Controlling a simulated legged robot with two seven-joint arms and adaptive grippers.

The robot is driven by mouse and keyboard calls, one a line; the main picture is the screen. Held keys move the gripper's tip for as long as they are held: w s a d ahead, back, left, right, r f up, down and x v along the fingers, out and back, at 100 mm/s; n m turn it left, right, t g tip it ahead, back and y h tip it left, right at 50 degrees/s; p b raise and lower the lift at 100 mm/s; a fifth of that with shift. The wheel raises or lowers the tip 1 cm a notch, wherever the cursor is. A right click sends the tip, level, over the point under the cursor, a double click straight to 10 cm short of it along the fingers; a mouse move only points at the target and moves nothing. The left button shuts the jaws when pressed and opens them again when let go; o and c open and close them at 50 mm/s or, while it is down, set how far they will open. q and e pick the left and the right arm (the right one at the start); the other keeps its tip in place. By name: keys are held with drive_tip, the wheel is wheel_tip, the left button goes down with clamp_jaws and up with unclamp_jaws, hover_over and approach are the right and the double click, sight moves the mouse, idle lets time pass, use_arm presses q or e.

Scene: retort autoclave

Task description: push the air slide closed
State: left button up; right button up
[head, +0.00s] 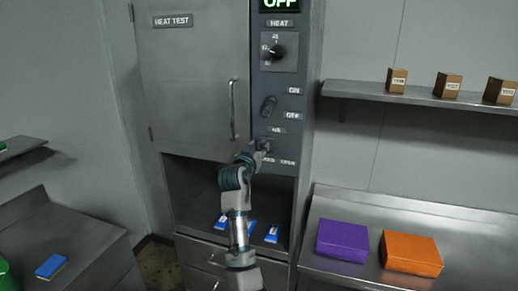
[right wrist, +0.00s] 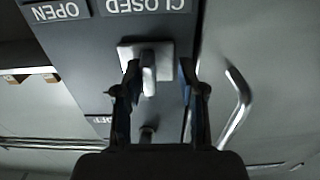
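The air slide is a small light grey block with a protruding knob (right wrist: 148,72) on the dark control panel. In the upside-down right wrist view it lies beside the CLOSED label (right wrist: 146,5), with the OPEN label (right wrist: 57,12) further left. My right gripper (right wrist: 159,70) is open, its two dark fingers on either side of the knob. One finger is close to the knob; I cannot tell if it touches. In the head view my right gripper (head: 257,150) is at the slide under the AIR label (head: 278,130) and partly hides it. My left gripper is not in view.
Above the slide are the ON/OFF lever (head: 268,106) and the heat dial (head: 275,52). The cabinet door handle (head: 233,108) stands out to the left. Blue packs (head: 272,234) lie in the bay below. Purple (head: 342,240) and orange (head: 411,252) boxes sit on the right bench.

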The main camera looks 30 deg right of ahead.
drive_tip(key=v, duration=1.2)
drive_tip(key=shift+w+d, duration=0.1)
